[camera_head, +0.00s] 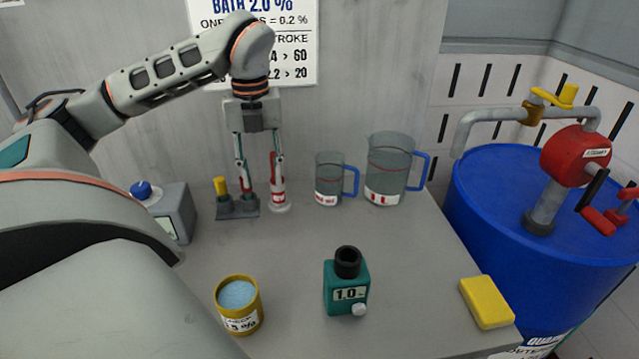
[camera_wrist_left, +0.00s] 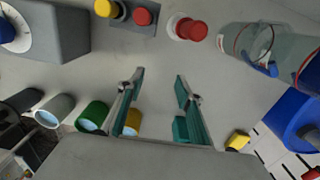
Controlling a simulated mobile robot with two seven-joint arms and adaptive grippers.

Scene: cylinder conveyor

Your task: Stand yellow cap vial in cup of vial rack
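The vial rack (camera_head: 238,211) is a small dark grey block near the wall, also in the left wrist view (camera_wrist_left: 125,25). The yellow cap vial (camera_head: 221,187) stands upright at the rack's left end; its yellow cap shows at the top of the left wrist view (camera_wrist_left: 105,8). I cannot tell how deep it sits. A red-capped piece (camera_wrist_left: 142,16) is at the rack's other end. My left gripper (camera_head: 260,158) points down near the rack's right side, its fingers apart. In the left wrist view nothing is between the fingertips (camera_wrist_left: 158,78). My right gripper is not in view.
A red-and-white cylinder (camera_head: 279,190) stands just right of the rack. Two measuring jugs (camera_head: 328,182) (camera_head: 388,172) stand further right. A yellow tub (camera_head: 252,312), green bottle (camera_head: 347,285) and yellow sponge (camera_head: 486,302) are in front.

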